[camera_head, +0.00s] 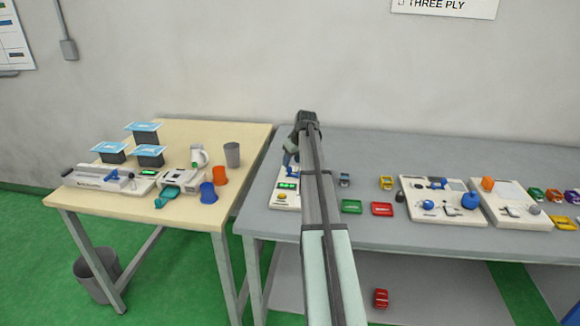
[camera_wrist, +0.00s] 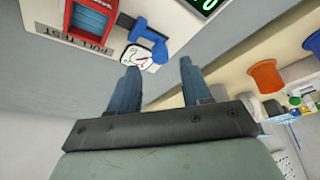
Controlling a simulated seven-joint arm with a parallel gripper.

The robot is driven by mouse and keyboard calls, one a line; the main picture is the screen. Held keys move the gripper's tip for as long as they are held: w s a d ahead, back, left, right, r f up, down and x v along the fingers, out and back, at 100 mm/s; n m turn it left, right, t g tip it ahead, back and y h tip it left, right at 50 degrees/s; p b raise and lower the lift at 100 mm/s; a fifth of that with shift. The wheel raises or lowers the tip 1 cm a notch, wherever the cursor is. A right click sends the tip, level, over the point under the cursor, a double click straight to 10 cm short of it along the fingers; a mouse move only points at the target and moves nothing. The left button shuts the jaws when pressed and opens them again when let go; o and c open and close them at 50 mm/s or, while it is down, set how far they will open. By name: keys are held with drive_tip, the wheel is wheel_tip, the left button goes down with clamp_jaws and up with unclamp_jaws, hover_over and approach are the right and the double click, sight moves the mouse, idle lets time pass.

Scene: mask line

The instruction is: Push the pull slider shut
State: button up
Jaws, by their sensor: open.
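The pull test unit is a pale panel (camera_wrist: 108,38) lettered PULL TEST, upside down in the wrist view. A blue T-shaped handle (camera_wrist: 150,45), which seems to be the pull slider's, lies beside a white dial with a red and green scale (camera_wrist: 137,60). How far out the slider stands, I cannot tell. My gripper (camera_wrist: 160,66) is open and empty, its two blue-grey fingers apart, with the handle just past the tips; contact is unclear. In the head view my arm partly hides the panel (camera_head: 282,201), and my gripper (camera_head: 288,158) is above it.
A red-framed blue block (camera_wrist: 90,18) and a green display (camera_wrist: 198,4) adjoin the handle. Green (camera_head: 351,207) and red (camera_head: 382,209) trays lie right of my arm. The wooden table (camera_head: 200,135) at left holds an orange cup (camera_head: 220,176) and blue cup (camera_head: 208,193).

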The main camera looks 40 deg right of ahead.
sight(290, 168)
drive_tip(key=shift+x, duration=1.9)
drive_tip(key=shift+c, duration=0.4)
clamp_jaws()
